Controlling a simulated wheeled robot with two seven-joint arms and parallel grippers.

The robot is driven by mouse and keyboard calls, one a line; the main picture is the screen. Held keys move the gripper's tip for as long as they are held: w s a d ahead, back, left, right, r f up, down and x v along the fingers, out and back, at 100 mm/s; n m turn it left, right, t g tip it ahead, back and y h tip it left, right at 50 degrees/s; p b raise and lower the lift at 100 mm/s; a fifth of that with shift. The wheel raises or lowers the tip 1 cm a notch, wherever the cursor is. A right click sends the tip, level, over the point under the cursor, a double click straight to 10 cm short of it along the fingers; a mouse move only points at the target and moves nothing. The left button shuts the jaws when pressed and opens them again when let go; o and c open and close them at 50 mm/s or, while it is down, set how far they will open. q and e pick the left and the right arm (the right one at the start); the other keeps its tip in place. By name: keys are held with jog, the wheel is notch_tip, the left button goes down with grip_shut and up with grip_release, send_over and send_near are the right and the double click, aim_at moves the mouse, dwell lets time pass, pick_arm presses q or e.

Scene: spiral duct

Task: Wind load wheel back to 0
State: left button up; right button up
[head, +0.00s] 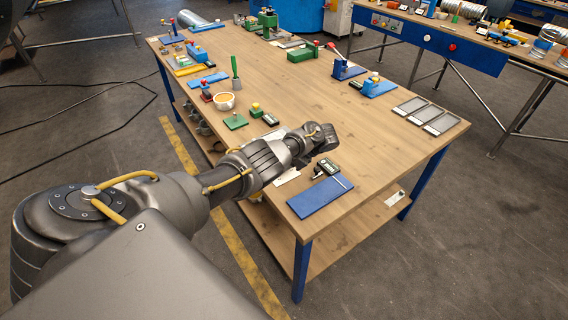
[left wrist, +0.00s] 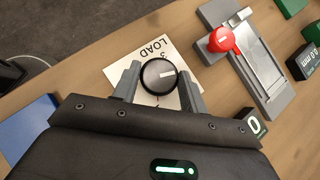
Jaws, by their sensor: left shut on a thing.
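The load wheel (left wrist: 158,76) is a round black knob with a short white mark on its face, seen in the left wrist view. It sits on a white card (left wrist: 154,51) printed LOAD, with digits partly visible. My left gripper (left wrist: 158,73) has one grey finger on each side of the wheel and is shut on it. A small dark block showing 0 (left wrist: 256,126) stands right of the fingers. In the head view my left arm reaches over the near part of the bench and hides the wheel. My right gripper is in neither view.
A grey slide fixture with a red knob (left wrist: 222,40) and a display block (left wrist: 304,62) lie right of the wheel. On the wooden bench (head: 385,148), a blue plate (head: 318,197) and small gauge (head: 326,168) lie near my arm. Grey trays (head: 440,122) lie right.

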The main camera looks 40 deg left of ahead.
pick_arm(q)
jog(key=o, duration=0.9)
jog(key=shift+o, duration=0.2)
jog(key=p+v, duration=0.1)
jog(key=v, duration=0.9)
jog(key=shift+d+r, duration=0.25)
jog(key=shift+r, duration=0.05)
jog(key=shift+f, duration=0.1)
